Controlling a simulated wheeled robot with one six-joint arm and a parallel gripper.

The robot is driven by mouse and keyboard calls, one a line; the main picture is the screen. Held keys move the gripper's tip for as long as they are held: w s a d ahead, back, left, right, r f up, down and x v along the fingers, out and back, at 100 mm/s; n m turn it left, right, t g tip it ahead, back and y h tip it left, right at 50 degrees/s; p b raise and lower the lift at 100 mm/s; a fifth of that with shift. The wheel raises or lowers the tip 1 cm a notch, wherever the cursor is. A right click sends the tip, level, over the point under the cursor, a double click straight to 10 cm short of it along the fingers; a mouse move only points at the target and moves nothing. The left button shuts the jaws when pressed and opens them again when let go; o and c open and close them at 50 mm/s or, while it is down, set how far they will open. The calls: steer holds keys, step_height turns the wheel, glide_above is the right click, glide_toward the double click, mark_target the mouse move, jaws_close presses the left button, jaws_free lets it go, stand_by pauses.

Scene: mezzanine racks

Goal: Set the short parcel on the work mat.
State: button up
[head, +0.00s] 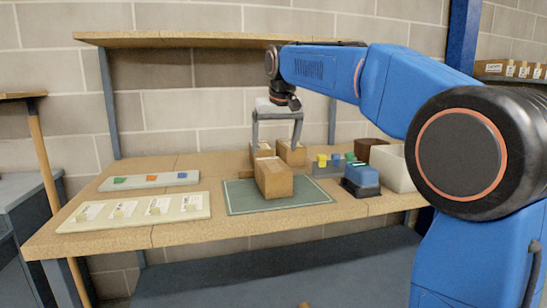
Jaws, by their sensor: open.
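Three brown cardboard parcels stand close together at the middle of the bench. The front parcel (273,181) stands on the green work mat (243,203). Behind it are a back left parcel (262,149) and a back right parcel (293,153), both partly hidden; their bases look to be at or beyond the mat's far edge. I cannot tell for sure which one is the short parcel. My gripper (276,146) points down, open, with its fingers apart over the parcels. I cannot tell whether it touches any of them.
Left on the bench lie a pale board with coloured pieces (150,181) and a white board with labels (135,212). Right of the mat are a grey tray with coloured blocks (327,168), a blue box-like item (361,179) and a white bin (392,168). A shelf (190,40) hangs above.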

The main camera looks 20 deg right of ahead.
steer(key=v, duration=0.3)
steer(key=shift+s+r, duration=0.1)
steer(key=shift+r, duration=0.05)
steer(key=shift+s, duration=0.1)
steer(key=s+d+f, duration=0.3)
steer(key=s+f, duration=0.3)
steer(key=s, duration=0.4)
steer(key=s+d+f, duration=0.2)
steer(key=s+f, duration=0.4)
steer(key=s, duration=0.5)
steer(key=s+d+f, duration=0.2)
steer(key=s+f, duration=1.6)
steer(key=f, duration=0.1)
steer(key=shift+f, duration=0.35)
